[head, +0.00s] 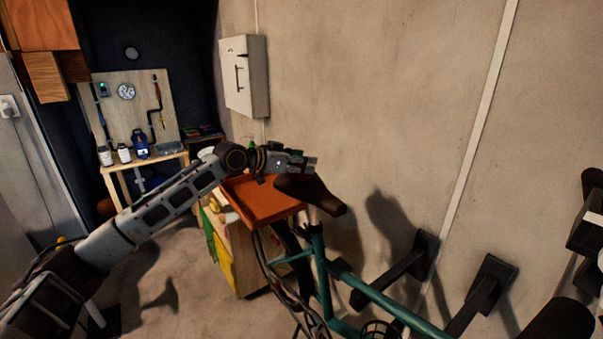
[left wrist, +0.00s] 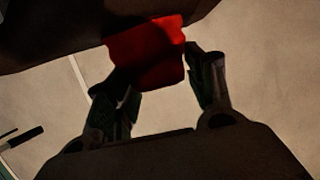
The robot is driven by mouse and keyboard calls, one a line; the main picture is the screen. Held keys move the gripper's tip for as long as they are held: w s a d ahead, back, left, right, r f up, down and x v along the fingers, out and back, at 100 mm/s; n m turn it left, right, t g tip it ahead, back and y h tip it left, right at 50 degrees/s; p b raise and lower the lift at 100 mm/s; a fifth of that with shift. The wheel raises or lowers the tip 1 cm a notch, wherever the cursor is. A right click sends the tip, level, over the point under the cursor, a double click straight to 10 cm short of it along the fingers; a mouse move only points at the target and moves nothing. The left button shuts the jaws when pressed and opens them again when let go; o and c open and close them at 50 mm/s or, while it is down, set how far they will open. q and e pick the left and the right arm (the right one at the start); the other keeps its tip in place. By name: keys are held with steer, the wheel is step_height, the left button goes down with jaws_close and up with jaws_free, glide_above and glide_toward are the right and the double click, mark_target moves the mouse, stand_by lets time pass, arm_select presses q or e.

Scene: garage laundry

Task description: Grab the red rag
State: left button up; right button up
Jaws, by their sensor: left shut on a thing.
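The red rag (left wrist: 152,38) shows in the left wrist view, at and between the tips of my left gripper (left wrist: 162,72), partly in shadow. A large dark form above hides its upper edge; it may be the bicycle saddle. In the head view my left gripper (head: 297,163) reaches in from the left, just above the dark bicycle saddle (head: 312,193). It is shut on the rag. I cannot make out the rag in the head view. My right gripper cannot be made out.
A teal bicycle frame (head: 372,293) stands below the saddle. An orange-topped cabinet (head: 262,203) is right behind it, by the wall. Dark wall brackets (head: 420,256) stick out at the right. A wooden workbench (head: 150,160) stands far left.

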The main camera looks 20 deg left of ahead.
arm_select(q)
steer(key=shift+r, duration=0.1)
steer(key=shift+c, duration=0.2)
steer(key=shift+r, duration=4.9)
